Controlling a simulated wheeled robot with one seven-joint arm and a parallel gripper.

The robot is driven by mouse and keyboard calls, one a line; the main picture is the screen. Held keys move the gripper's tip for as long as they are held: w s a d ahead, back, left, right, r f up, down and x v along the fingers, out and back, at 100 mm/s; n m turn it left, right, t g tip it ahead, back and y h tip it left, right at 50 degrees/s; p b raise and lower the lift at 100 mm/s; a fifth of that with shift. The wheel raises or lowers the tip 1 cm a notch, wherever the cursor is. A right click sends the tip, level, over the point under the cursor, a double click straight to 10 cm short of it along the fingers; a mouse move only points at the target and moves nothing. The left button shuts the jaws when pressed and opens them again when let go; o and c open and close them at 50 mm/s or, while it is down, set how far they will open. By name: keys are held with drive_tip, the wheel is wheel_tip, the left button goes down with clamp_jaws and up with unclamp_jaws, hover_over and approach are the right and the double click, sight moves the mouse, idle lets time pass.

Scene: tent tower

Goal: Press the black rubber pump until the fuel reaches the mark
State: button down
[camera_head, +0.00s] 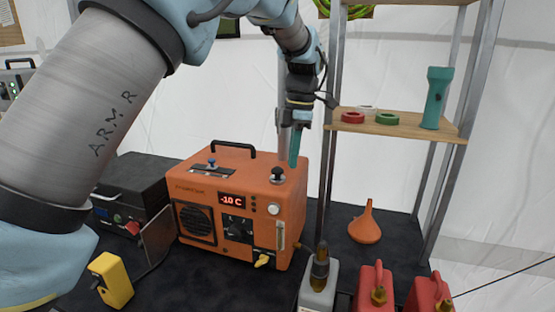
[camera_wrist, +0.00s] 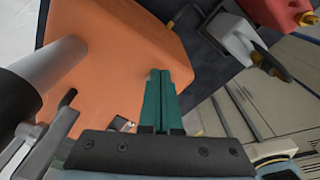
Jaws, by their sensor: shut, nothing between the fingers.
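The orange heater (camera_head: 240,205) stands on the dark table in the head view, its display reading -10 C. A small black knob-like part (camera_head: 277,175), seemingly the rubber pump, sits on its top near the right front. A narrow upright sight tube (camera_head: 281,235) is on its front right edge; the fuel level and mark are too small to read. My gripper (camera_head: 293,163) points down with shut teal fingers, just above and right of the pump, apparently apart from it. In the wrist view the shut fingers (camera_wrist: 158,98) extend over the orange heater top (camera_wrist: 110,50); I cannot make out the pump there.
A metal shelf post (camera_head: 328,150) stands close right of my gripper. An orange funnel (camera_head: 365,225), a grey bottle (camera_head: 318,280) and red cans (camera_head: 374,285) stand right. A black box (camera_head: 130,190) and yellow device (camera_head: 110,280) are left. The heater has a top handle (camera_head: 225,146).

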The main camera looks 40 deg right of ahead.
wheel_tip(320, 180, up, 11)
drive_tip(key=b, duration=0.3)
drive_tip(key=shift+s+d+f, duration=0.15)
drive_tip(key=shift+s+d, duration=0.05)
drive_tip(key=shift+d, duration=0.25)
drive_tip(key=shift+w, duration=0.1)
idle(0.5)
